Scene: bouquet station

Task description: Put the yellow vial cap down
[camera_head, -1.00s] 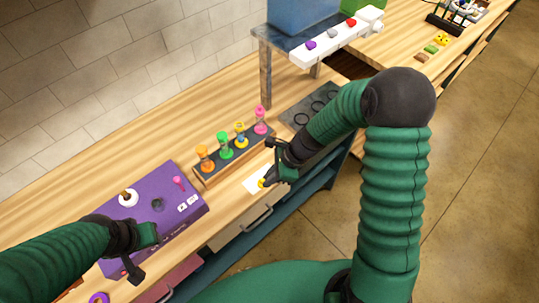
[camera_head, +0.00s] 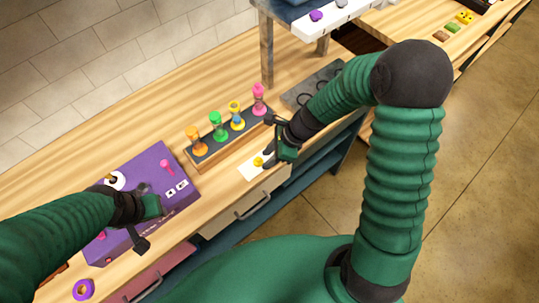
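The small yellow vial cap (camera_head: 258,162) sits on a white card (camera_head: 250,171) on the wooden bench, in front of the vial rack. My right gripper (camera_head: 271,142) is just right of the cap. Its fingers look spread, with the lower one close beside the cap; I cannot tell whether they touch. The rack (camera_head: 228,139) holds an orange vial (camera_head: 197,141), a green vial (camera_head: 217,126), a yellow-and-blue vial (camera_head: 237,117) and a pink vial (camera_head: 259,100), all upright. My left gripper (camera_head: 148,224) is open and empty over the front of the purple box.
The purple box (camera_head: 150,165) lies at left on the bench. A purple ring (camera_head: 83,289) is near the front edge. A dark tray with rings (camera_head: 302,95) and a raised shelf on a metal post (camera_head: 267,50) stand right of the rack. Drawers (camera_head: 232,211) are below.

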